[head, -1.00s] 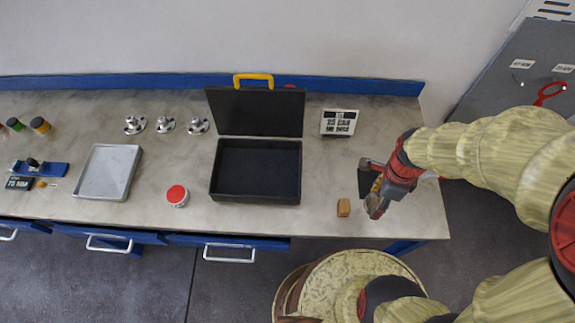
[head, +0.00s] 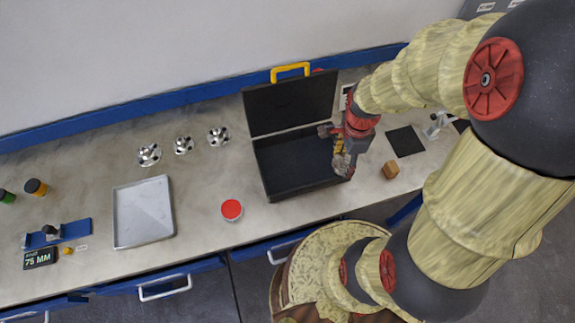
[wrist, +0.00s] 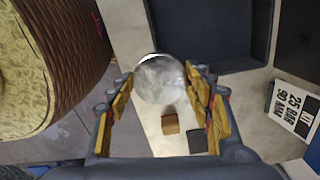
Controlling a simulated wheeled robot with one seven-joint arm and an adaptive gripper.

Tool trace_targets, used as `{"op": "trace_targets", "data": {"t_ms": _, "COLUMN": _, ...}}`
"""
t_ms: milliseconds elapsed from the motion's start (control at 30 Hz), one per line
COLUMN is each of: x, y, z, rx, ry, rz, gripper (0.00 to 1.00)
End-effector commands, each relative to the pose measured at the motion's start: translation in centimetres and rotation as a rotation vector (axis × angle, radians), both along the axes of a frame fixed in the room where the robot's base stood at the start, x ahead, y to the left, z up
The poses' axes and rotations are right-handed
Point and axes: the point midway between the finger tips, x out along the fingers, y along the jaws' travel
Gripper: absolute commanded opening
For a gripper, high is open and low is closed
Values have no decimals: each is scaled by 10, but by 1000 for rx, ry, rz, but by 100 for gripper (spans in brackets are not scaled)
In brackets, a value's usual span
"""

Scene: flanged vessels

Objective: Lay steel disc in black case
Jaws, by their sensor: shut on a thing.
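The steel disc (wrist: 159,78) is round and shiny, held between the fingertips of my gripper (wrist: 162,92) in the wrist view. In the head view I cannot make the disc out. There my gripper (head: 342,160) is over the right side of the black case (head: 284,165) and hides part of it. The case stands open on the bench, its lid (head: 290,103) raised at the back, and its visible inside looks empty. In the wrist view the case (wrist: 205,35) lies beyond the disc, toward the top.
A wooden block (head: 391,170) and a black square (head: 405,141) lie right of the case. A red-topped container (head: 232,210) and a metal tray (head: 143,212) are left of it. Several flanged vessels (head: 183,144) stand behind. A label card (wrist: 295,108) shows in the wrist view.

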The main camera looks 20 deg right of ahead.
Motion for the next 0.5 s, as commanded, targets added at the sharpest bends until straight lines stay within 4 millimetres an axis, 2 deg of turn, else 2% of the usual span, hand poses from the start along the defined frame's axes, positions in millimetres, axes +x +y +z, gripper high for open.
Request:
{"op": "trace_targets", "data": {"t_ms": 167, "x": 11, "y": 9, "z": -6, "rx": 0, "ry": -2, "rz": 29, "gripper": 1}}
{"op": "trace_targets", "data": {"t_ms": 500, "x": 62, "y": 56, "z": -38, "rx": 0, "ry": -1, "rz": 30, "gripper": 1}}
